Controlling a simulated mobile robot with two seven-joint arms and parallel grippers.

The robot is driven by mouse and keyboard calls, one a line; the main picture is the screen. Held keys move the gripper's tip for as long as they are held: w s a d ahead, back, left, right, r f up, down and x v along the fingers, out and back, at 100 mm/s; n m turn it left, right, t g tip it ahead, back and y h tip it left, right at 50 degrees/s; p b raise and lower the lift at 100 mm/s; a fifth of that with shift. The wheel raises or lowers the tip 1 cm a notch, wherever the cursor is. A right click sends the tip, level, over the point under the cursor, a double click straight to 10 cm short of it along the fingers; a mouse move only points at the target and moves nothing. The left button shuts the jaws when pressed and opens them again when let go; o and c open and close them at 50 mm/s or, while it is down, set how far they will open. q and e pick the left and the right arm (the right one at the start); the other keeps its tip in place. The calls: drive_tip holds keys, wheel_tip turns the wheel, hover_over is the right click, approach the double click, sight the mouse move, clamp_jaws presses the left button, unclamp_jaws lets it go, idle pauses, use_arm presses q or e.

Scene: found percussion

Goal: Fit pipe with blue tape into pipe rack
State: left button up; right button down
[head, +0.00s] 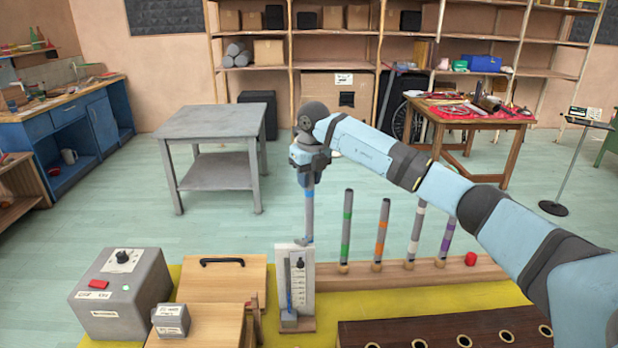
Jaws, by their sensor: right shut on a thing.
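My right gripper (309,176), whose arm reaches in from the right, is shut on the grey pipe with blue tape (309,214). The pipe hangs about upright, its lower end near the top of a white scale board. The light wooden pipe rack (460,269) runs behind the yellow surface; pipes with green, orange, white and purple tape stand upright along it. The held pipe is left of the green-taped pipe (346,228). The scale board hides the rack's left end, so I cannot tell whether the pipe touches it. My left gripper is out of view.
The white scale board (303,285) stands in front of the held pipe. A grey box (122,297) and wooden boxes (222,279) are at left. A dark block with round holes (440,327) lies at the front right. A red ball (470,258) sits on the rack's right.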

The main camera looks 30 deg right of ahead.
drive_tip(key=shift+f+b, duration=0.6)
drive_tip(key=shift+f, duration=1.2)
drive_tip(key=c, duration=0.8)
unclamp_jaws()
drive_tip(key=shift+c, duration=0.2)
wheel_tip(320, 180, up, 14)
drive_tip(key=s, duration=0.1)
drive_tip(key=shift+s+f+b, duration=0.2)
drive_tip(key=shift+s+b, duration=0.15)
drive_tip(key=shift+b, duration=0.05)
